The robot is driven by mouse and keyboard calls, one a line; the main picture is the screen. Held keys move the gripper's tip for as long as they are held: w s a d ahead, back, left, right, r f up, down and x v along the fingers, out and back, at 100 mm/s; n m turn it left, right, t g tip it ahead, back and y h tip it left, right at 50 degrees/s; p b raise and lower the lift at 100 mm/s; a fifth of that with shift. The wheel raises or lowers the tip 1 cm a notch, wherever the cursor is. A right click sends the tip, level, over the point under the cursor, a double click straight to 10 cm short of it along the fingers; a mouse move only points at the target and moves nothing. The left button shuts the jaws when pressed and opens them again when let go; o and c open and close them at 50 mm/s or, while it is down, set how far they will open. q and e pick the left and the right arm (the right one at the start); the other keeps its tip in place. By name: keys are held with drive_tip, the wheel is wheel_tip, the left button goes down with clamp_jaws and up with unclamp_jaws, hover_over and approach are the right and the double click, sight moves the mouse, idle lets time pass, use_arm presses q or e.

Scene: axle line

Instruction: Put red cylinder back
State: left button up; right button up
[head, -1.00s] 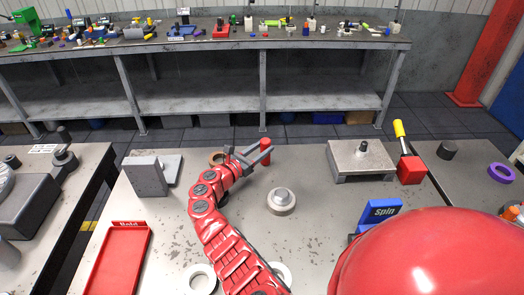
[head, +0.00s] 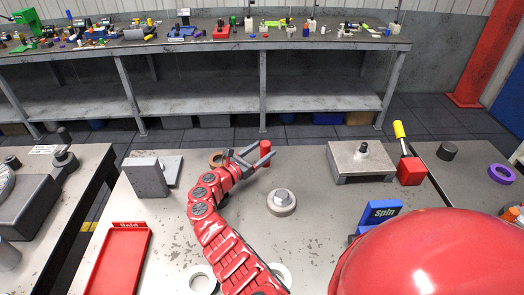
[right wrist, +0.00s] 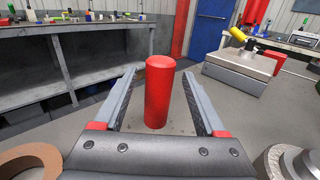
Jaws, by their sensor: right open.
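The red cylinder (head: 265,148) is upright at the far edge of the grey table, near the middle. My right gripper (head: 262,156) reaches it from the left side of the picture, with its fingers around it. In the right wrist view the red cylinder (right wrist: 163,92) stands between the two open fingers (right wrist: 160,74), with a gap on each side. Its lower end shows against the table top. My left gripper is not in view.
A tan ring (head: 216,158) lies left of the gripper, and a round metal piece (head: 281,203) lies nearer. A grey block (head: 147,177), a red tray (head: 117,262), a raised metal stand (head: 362,161) and a blue "Spin" sign (head: 381,211) are also on the table.

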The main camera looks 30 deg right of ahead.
drive_tip(key=p+v, duration=0.3)
drive_tip(key=v, duration=0.7)
drive_tip(key=shift+a+r+p, duration=0.1)
drive_tip(key=shift+a+p, duration=0.1)
drive_tip(key=shift+p, duration=0.2)
drive_tip(key=shift+s+a, duration=0.25)
drive_tip(key=shift+a, duration=0.4)
